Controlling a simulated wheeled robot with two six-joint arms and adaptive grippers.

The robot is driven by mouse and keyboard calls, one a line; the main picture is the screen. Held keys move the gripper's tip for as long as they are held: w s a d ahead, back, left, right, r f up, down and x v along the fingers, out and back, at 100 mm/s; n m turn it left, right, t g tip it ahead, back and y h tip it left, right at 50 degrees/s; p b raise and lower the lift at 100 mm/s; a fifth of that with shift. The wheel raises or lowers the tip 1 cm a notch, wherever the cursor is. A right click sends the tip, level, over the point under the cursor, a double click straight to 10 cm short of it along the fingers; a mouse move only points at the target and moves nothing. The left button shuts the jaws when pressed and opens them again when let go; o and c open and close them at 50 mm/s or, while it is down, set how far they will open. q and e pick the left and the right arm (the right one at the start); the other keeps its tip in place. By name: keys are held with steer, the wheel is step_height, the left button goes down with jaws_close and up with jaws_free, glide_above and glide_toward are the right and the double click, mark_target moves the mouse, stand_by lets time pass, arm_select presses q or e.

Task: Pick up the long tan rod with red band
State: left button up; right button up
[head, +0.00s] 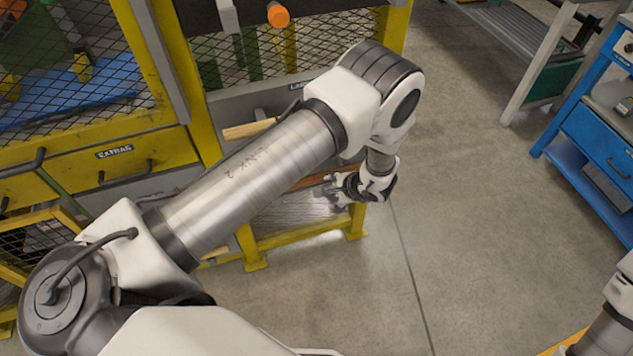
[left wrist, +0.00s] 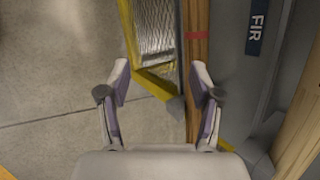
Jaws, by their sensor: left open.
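The tan rod with a red band (left wrist: 196,52) runs from the top edge downward in the left wrist view, and the band crosses it near the top. My left gripper (left wrist: 161,72) is open, with nothing between its fingers. Its right finger overlaps the rod in the picture and hides part of it; I cannot tell whether they touch. In the head view the left gripper (head: 338,188) is beside the yellow-framed rack, at the end of a brownish rod (head: 308,182) mostly hidden by my arm. My right gripper is out of view.
A paler wooden piece (left wrist: 298,125) lies to the right, past a grey panel with a "FIR" label (left wrist: 255,28). The yellow frame (head: 300,239) stands close below the gripper. Open concrete floor (head: 470,250) lies to the right, before a blue workbench (head: 600,140).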

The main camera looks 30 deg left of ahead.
arm_select(q)
steer(key=a, duration=0.2)
steer(key=w+a, duration=0.1)
steer(key=a, duration=0.3)
steer(key=shift+w+a+f, duration=0.15)
steer(key=shift+w, duration=0.1)
steer(key=shift+w+a+f+p, duration=0.1)
steer(key=shift+a+f+p, duration=0.05)
steer(key=shift+f+p, duration=0.15)
jaws_close()
